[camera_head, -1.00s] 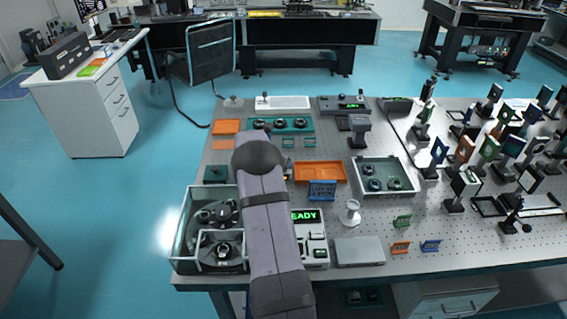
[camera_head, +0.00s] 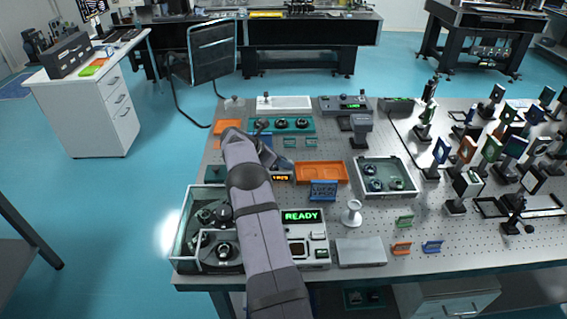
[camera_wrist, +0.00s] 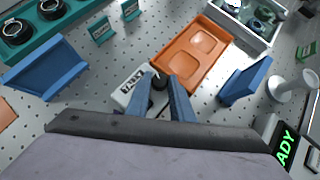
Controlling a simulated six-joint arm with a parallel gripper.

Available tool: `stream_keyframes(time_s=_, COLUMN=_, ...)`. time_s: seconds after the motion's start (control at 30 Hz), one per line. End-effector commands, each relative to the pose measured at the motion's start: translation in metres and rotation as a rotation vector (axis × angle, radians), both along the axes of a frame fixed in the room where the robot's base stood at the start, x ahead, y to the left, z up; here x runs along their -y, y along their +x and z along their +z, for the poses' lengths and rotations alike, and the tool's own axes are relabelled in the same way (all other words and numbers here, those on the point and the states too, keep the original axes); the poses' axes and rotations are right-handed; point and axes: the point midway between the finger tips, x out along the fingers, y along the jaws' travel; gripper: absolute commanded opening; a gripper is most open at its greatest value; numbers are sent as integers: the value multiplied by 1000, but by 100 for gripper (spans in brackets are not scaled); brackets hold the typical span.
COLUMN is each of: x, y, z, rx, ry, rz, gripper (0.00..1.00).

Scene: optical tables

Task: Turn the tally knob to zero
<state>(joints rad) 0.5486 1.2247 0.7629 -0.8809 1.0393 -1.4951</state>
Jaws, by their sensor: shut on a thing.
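The tally box (camera_wrist: 133,92) is a small white block with dark lettering on its top, next to the orange tray. Its black knob (camera_wrist: 159,82) stands between my two blue-grey fingers in the wrist view. My gripper (camera_wrist: 162,88) is shut on the knob, with the fingertips on either side of it. A small lit orange readout (camera_head: 281,178) shows beside the orange tray in the head view; its digits are too small to read surely. My arm hides part of the box there. The knob's pointer or mark cannot be made out.
The orange tray (camera_wrist: 190,55) lies just beyond the knob. A blue angled holder (camera_wrist: 246,82) stands right of it, and a blue bin (camera_wrist: 45,70) at left. A white stand (camera_head: 352,213) and a box with a green READY display (camera_head: 301,216) are nearby.

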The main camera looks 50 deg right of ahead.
Motion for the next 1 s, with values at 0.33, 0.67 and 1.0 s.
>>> stream_keyframes(time_s=0.33, x=0, y=0, z=1, rx=1, ry=-1, rz=0, gripper=39)
stream_keyframes(time_s=0.67, x=-8, y=2, z=8, rx=1, ry=0, rz=1, gripper=39)
stream_keyframes(time_s=1.0, x=-38, y=9, z=39, rx=3, ry=-1, rz=2, gripper=39)
